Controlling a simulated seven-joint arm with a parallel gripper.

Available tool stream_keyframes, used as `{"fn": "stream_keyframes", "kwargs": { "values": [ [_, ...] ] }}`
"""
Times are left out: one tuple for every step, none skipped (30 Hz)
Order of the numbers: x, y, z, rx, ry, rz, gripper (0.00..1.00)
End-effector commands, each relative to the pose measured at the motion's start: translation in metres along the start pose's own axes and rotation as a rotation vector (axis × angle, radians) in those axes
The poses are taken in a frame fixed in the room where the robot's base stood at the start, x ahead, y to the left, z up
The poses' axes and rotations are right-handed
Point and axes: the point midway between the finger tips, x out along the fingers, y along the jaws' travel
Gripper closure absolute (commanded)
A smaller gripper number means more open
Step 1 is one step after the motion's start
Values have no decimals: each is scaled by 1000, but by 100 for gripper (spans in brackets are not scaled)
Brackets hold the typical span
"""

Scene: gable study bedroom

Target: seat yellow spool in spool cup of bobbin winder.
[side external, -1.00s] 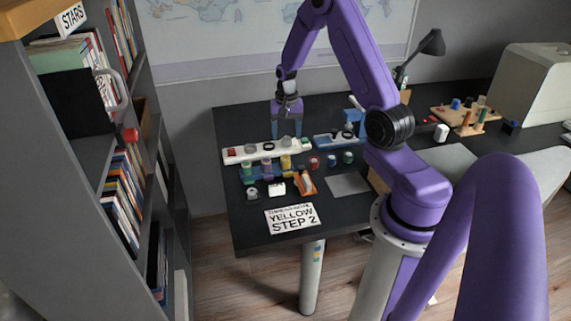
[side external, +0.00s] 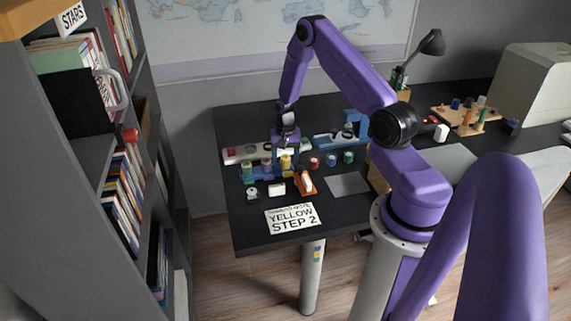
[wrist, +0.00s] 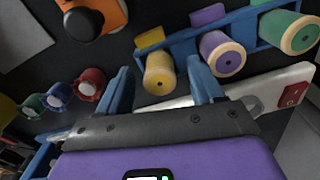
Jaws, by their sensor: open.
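The yellow spool (wrist: 159,73) stands at one end of a blue rack (wrist: 262,48), beside a purple spool (wrist: 222,53) and a green spool (wrist: 297,33). My gripper (wrist: 162,88) is open, with a blue finger on each side of the yellow spool and a visible gap at both sides. In the side view my gripper (side external: 285,147) is low over the yellow spool (side external: 286,163).
An orange tool (side external: 306,183) and small red (side external: 314,162) and green (side external: 348,157) items lie right of the rack. A blue-and-white device (side external: 340,137) stands behind them. A "YELLOW STEP 2" card (side external: 292,218) lies in front.

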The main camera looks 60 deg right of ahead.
Motion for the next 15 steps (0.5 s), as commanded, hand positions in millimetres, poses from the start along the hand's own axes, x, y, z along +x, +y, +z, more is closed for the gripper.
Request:
{"fn": "stream_keyframes", "kwargs": {
  "values": [
    [3,0,0,1,0,0,34],
    [4,0,0,1,0,-1,34],
    [5,0,0,1,1,-1,34],
    [5,0,0,1,1,-2,34],
    [6,0,0,1,1,-2,34],
    [6,0,0,1,2,-2,34],
    [5,0,0,1,2,-2,34],
    [5,0,0,1,2,-2,34],
    [5,0,0,1,1,-2,34],
    [5,0,0,1,1,-2,40],
    [5,0,0,1,1,-2,50],
    [5,0,0,0,1,-2,63],
    [5,0,0,0,1,-1,73],
    [5,0,0,0,1,-1,82],
    [5,0,0,0,1,-1,94]
  ]
}}
